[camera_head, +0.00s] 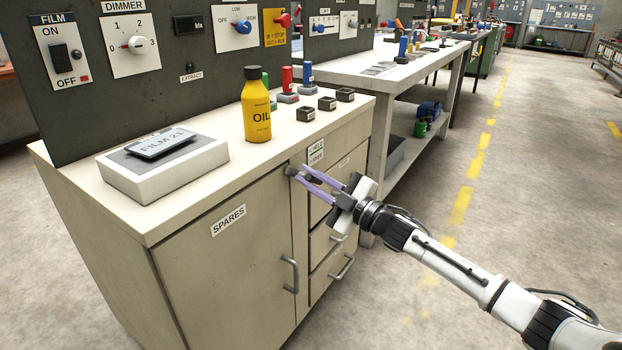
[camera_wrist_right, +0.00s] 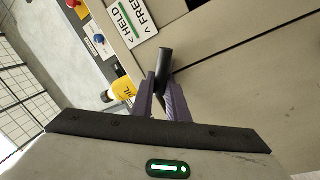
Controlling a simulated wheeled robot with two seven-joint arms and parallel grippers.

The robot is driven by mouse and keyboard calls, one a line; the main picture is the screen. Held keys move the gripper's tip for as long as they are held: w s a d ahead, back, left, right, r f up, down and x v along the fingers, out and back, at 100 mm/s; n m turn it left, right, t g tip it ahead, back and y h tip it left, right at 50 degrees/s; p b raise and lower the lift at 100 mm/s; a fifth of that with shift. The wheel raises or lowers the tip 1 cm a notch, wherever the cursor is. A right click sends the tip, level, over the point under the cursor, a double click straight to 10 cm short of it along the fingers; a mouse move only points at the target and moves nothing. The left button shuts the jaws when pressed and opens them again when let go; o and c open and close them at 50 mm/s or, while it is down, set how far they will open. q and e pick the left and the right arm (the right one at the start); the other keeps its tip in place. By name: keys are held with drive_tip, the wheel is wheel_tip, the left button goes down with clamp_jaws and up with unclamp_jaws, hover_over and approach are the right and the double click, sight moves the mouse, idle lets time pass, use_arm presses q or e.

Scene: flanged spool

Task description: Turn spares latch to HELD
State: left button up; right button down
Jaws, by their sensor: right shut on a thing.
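The spares latch is a small dark bar (camera_head: 291,170) at the upper right corner of the cabinet door marked SPARES (camera_head: 228,220). It also shows in the right wrist view (camera_wrist_right: 164,62), sticking out between my fingertips. My right gripper (camera_head: 305,177) reaches in from the right, and its purple fingers (camera_wrist_right: 160,92) are shut on the latch. A HELD/FREE label (camera_wrist_right: 130,20) sits beside the latch. The fingers hide part of the latch, so I cannot tell for certain which word it points to. My left gripper is not in view.
A yellow oil bottle (camera_head: 257,108), a FILM 21 box (camera_head: 165,165) and several small blocks stand on the cabinet top above. The door handle (camera_head: 290,275) and drawer handles (camera_head: 342,268) stick out below. The floor to the right is open.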

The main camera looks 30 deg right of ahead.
drive_tip(key=shift+f+n+b, duration=0.3)
drive_tip(key=shift+n+b, duration=0.05)
drive_tip(key=shift+n, duration=0.85)
drive_tip(key=n, duration=0.1)
drive_tip(key=n+y+b, duration=0.1)
drive_tip(key=n, duration=0.1)
drive_tip(key=n+b, duration=0.1)
drive_tip(key=n, duration=0.1)
drive_tip(key=shift+s+a+f+y, duration=0.1)
drive_tip(key=shift+a+f+y, duration=0.1)
drive_tip(key=shift+f+y, duration=0.2)
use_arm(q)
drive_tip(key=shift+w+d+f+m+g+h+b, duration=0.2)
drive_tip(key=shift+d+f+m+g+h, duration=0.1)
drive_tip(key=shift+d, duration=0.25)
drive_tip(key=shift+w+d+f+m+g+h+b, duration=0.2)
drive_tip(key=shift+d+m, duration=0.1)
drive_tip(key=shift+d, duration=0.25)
use_arm(e)
drive_tip(key=shift+n, duration=0.7)
drive_tip(key=shift+y, duration=0.3)
drive_tip(key=c, duration=1.7)
unclamp_jaws()
drive_tip(key=shift+c, duration=0.2)
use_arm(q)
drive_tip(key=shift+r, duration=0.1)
